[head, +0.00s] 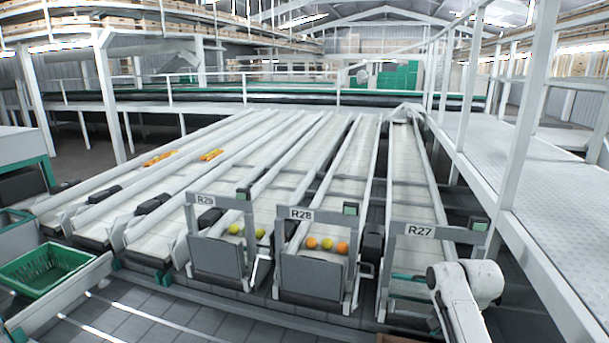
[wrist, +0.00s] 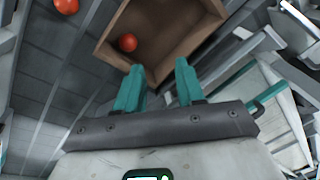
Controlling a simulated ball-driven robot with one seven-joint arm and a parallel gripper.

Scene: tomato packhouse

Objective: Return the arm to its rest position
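My gripper (wrist: 157,72) shows in the wrist view as two teal fingers. They stand apart with nothing between them. Beyond the fingertips is an open brown cardboard box (wrist: 185,25) with one red tomato (wrist: 128,43) in it. A white part of my arm (head: 463,300) shows at the lower right of the head view, in front of the lane marked R27 (head: 420,231). My gripper itself is outside the head view.
Another red tomato (wrist: 66,5) shows over the grey tiled floor (wrist: 50,60), outside the box. Lane R28 (head: 301,214) holds several yellow and orange tomatoes at its end. A green crate (head: 45,270) stands at left. A railed walkway (head: 560,185) runs along the right.

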